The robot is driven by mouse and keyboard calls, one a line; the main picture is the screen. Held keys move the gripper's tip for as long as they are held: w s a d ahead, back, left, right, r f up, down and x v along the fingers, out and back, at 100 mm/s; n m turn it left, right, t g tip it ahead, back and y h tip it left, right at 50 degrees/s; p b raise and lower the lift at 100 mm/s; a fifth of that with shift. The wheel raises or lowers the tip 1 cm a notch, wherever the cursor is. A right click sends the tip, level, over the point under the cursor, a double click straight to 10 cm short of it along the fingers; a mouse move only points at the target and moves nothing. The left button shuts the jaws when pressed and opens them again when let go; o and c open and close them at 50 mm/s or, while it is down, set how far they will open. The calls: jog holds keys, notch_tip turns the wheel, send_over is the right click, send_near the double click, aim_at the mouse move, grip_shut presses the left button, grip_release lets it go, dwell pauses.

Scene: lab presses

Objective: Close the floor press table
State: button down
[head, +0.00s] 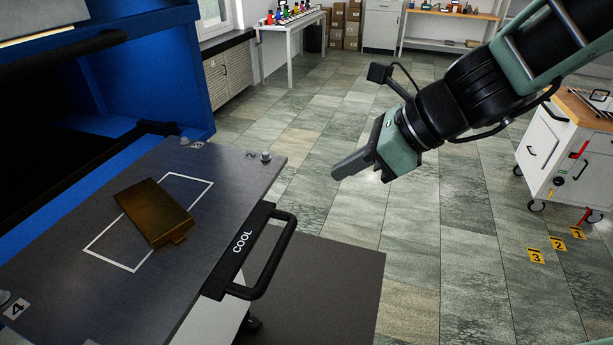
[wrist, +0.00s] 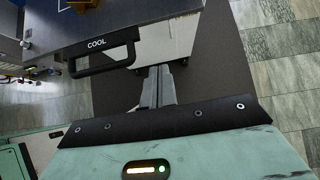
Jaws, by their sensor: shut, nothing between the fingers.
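The floor press table (head: 215,235) is a dark grey plate pulled out from the blue press (head: 200,60) on the left in the head view. A black handle (head: 275,255) marked COOL is on its front edge; the handle also shows at upper left in the wrist view (wrist: 105,62). A brass-coloured block (head: 155,213) lies on the plate, partly over a white outlined rectangle. My gripper (head: 338,175) is shut and empty, to the right of the table and apart from the handle. In the wrist view its fingers (wrist: 158,82) point towards the table's front.
A dark mat (head: 340,290) lies on the tiled floor below the table. A white wheeled cart (head: 560,150) stands at right, near yellow numbered floor markers (head: 556,243). A bench with coloured bottles (head: 290,22) is at the back. The middle floor is clear.

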jog(key=a+r+x, duration=0.2)
jog(key=x, duration=1)
jog(key=shift+w+a, duration=0.2)
jog(key=shift+w, duration=0.1)
jog(key=shift+f, duration=0.1)
jog(key=shift+a, duration=0.1)
